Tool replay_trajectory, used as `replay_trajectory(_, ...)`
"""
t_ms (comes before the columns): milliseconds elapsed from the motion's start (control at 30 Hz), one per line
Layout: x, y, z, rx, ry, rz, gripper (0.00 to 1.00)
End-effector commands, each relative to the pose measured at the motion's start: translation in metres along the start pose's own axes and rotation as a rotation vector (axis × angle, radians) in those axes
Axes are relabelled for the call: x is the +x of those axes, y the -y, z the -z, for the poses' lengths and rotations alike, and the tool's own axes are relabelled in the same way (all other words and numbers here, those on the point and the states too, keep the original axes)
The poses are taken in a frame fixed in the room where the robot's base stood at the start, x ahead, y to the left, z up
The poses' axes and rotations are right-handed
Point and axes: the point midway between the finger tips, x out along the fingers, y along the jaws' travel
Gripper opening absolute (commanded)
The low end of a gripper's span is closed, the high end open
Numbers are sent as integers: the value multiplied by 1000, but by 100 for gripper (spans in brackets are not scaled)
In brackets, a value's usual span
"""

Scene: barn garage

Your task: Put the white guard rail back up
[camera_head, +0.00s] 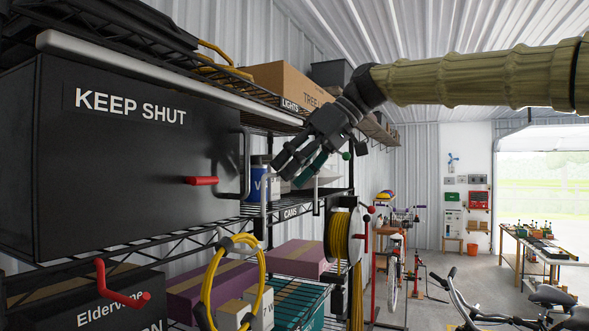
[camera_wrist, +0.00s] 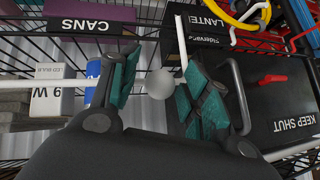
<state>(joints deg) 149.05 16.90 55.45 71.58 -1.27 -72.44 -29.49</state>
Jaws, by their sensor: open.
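A long white rail (camera_head: 150,72) runs along the front edge of the upper shelf. A thin white upright bar (camera_head: 263,195) stands at the right of the black KEEP SHUT box; a white bar (camera_wrist: 179,42) also shows beyond my fingers in the wrist view. Which of these is the guard rail I cannot tell for sure. My gripper (camera_head: 294,172) is open, pointing down and left in front of the shelf by the CANS label. In the wrist view my gripper (camera_wrist: 155,88) has a pale round knob (camera_wrist: 160,83) showing between its fingers; contact is unclear.
The KEEP SHUT box (camera_head: 120,150) has a red handle (camera_head: 202,181) and a dark bar beside it. A blue can (camera_head: 260,184) stands behind my fingers. A yellow cable coil (camera_head: 232,280) and a hose reel (camera_head: 341,240) hang below.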

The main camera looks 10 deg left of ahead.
Motion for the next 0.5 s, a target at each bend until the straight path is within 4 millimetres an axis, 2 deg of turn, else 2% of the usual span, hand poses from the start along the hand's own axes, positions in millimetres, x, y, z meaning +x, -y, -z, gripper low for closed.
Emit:
replay_trajectory(167,-11,0,1,0,-3,-2,47)
replay_trajectory(500,-70,-1,0,1,-3,-2,47)
